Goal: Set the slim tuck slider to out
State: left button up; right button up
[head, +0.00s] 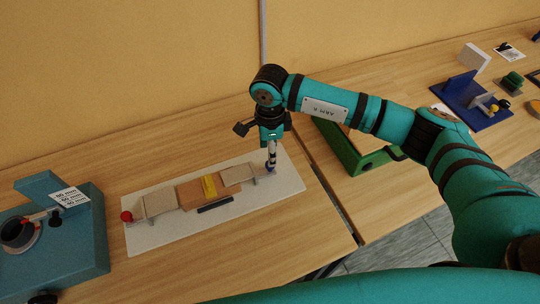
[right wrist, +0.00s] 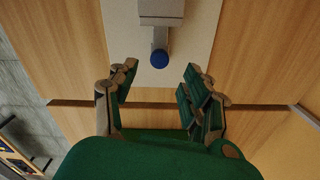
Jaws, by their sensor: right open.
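A pale plate (head: 150,235) on the wooden bench carries a row of parts: a tan block (head: 195,194) in the middle with a yellow piece (head: 209,186), and a flat grey piece on each side. A red knob (head: 126,216) is at the left end. A blue knob (right wrist: 159,60) is at the right end, on a short grey stem; in the head view my gripper partly covers it. I cannot read which part is the slim tuck slider. My right gripper (head: 271,166) points down at the blue knob. In the right wrist view its open fingers (right wrist: 158,88) are empty, the knob just beyond and between them.
A teal fixture (head: 85,255) with a size label stands at left. A green tray (head: 350,155) is behind my right arm, and a blue stand (head: 470,103) is farther right. A gap separates the two benches.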

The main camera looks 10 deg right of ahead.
aim_at(250, 174)
notch_tip(250, 174, down, 4)
jog(key=shift+p, duration=0.4)
jog(key=shift+f, duration=0.55)
pick_arm(q)
jog(key=shift+w+r, duration=0.3)
jog(key=shift+r, duration=0.45)
pick_arm(e)
grip_shut()
